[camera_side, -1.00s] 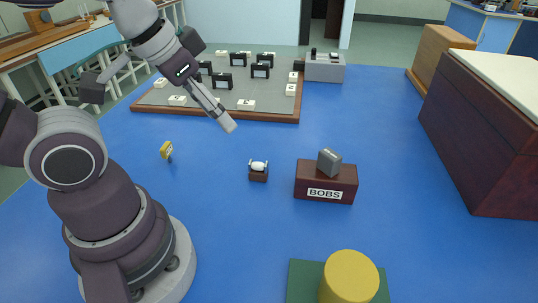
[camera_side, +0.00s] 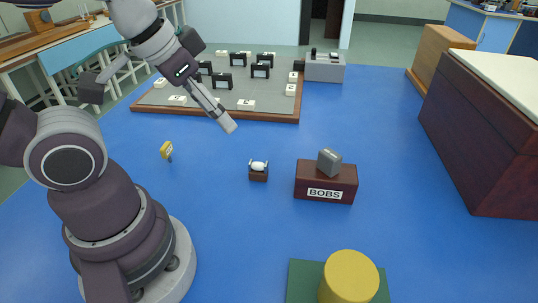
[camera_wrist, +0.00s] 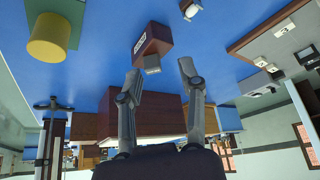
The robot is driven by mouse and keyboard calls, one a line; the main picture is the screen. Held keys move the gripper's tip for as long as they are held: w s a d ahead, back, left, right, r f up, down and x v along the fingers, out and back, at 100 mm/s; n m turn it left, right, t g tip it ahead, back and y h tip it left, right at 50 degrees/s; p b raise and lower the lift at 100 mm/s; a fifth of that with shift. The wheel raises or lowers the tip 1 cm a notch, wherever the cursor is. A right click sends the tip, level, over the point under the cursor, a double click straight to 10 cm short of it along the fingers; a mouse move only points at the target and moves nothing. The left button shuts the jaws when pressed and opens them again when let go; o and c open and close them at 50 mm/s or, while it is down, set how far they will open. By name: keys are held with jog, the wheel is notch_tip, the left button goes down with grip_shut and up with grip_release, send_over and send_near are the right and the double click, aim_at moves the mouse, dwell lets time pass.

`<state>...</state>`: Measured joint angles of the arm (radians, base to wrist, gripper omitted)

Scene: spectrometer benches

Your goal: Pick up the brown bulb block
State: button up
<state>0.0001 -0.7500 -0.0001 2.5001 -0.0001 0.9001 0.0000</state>
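The brown bulb block (camera_side: 259,176) is a small dark brown block with a white bulb on top. It stands on the blue table near the middle of the side view. In the wrist view its white bulb (camera_wrist: 193,9) shows at the top edge, with the block partly cut off. My gripper (camera_side: 229,126) is in the air above the table, up and to the left of the block in the side view, apart from it. In the wrist view my gripper (camera_wrist: 160,78) has its two fingers spread with nothing held between them.
A reddish-brown BOBS box (camera_side: 312,180) with a grey metal weight (camera_side: 329,162) stands right of the block. A yellow cylinder (camera_side: 349,277) stands on a green mat at the front. A yellow tag-like item (camera_side: 167,151) is left. A board (camera_side: 214,97) with several components lies behind.

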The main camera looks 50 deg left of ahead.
jog(key=o, duration=0.3)
jog(key=n+g, duration=0.6)
jog(key=n, duration=2)
send_over(258, 162)
notch_tip(258, 162, down, 11)
jog(key=shift+a+f, duration=0.15)
jog(key=shift+f, duration=0.05)
jog(key=f, duration=0.9)
jog(key=shift+d+f, duration=0.15)
jog(key=shift+d, duration=0.05)
